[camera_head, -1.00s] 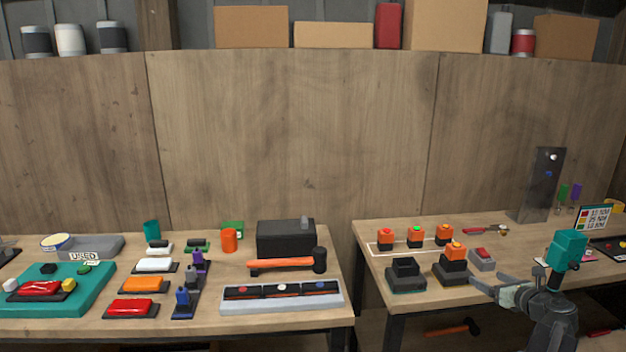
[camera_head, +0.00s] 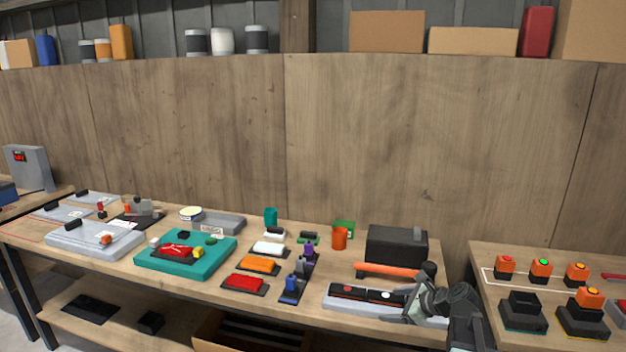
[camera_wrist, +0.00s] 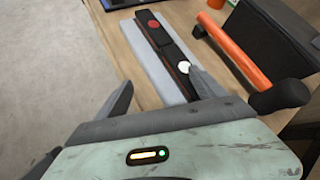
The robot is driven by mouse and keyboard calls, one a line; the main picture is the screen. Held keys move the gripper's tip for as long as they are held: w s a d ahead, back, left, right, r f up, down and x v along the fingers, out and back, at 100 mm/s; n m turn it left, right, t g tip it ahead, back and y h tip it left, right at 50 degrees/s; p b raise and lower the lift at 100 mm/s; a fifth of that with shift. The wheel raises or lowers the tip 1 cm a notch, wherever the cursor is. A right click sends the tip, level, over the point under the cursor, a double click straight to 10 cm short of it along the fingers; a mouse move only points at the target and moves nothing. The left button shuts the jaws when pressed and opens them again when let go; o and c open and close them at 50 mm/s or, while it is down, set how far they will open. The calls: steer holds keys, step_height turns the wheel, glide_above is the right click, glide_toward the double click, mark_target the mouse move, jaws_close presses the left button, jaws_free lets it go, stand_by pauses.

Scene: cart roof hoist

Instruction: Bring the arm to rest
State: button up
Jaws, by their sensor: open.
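My gripper (camera_head: 412,302) is at the right end of the middle workbench (camera_head: 330,318) in the head view. Beyond the fingers lies a grey tray (camera_wrist: 150,62) with a black strip bearing a red and a white disc. My arm partly hides the right end of this tray (camera_head: 345,303) in the head view.
An orange-handled hammer (camera_head: 385,270) lies behind the tray, close to my right finger in the wrist view (camera_wrist: 232,50). A black box (camera_head: 397,246) stands behind it. Orange button units (camera_head: 540,268) stand on the right bench. Bare floor (camera_wrist: 45,70) shows at left.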

steer(key=s+a+f+n+g+h, duration=0.1)
steer(key=s+a+f+n+g, duration=0.2)
steer(key=s+a+n, duration=0.45)
steer(key=s+a+f+n+g+h, duration=0.1)
steer(key=s+a+f+n+g, duration=0.3)
steer(key=a, duration=0.6)
steer(key=s+d+f+n+g+h, duration=0.1)
steer(key=s+d+n+h, duration=0.3)
steer(key=n, duration=0.8)
steer(key=shift+s+d+f+n+g, duration=0.35)
steer(key=shift+s+d, duration=0.2)
steer(key=shift+d, duration=0.65)
steer(key=shift+d, duration=0.1)
